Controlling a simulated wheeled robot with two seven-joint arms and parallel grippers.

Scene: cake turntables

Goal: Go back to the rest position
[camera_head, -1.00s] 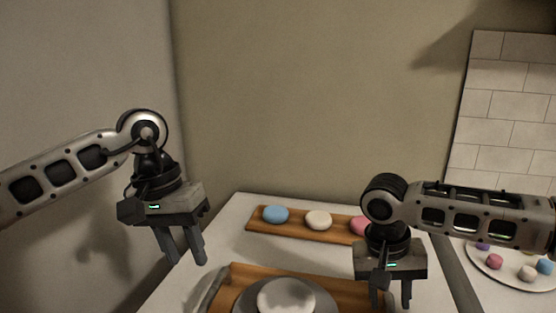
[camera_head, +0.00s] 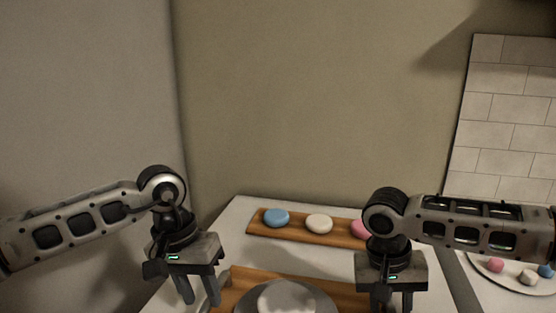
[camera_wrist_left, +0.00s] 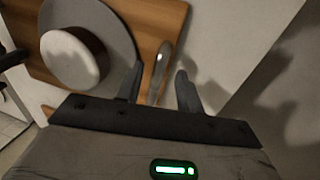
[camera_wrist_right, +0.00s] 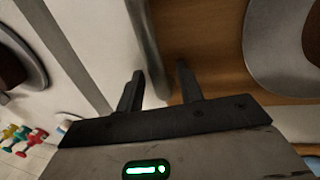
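My left gripper (camera_head: 198,290) hangs pointing down over the left part of the table, by the left end of the near wooden board. In the left wrist view its two fingers (camera_wrist_left: 158,88) are apart with nothing between them; a metal utensil (camera_wrist_left: 161,68) lies beyond them on the board. My right gripper (camera_head: 394,300) hangs pointing down near the right end of that board. In the right wrist view its fingers (camera_wrist_right: 158,88) are apart and empty.
A white round cake (camera_head: 285,298) sits on a grey turntable (camera_head: 325,306) on the near board (camera_head: 258,276). A back board (camera_head: 290,233) carries blue (camera_head: 276,217), cream (camera_head: 319,223) and pink (camera_head: 361,229) discs. A plate (camera_head: 512,284) with small coloured pieces stands at right.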

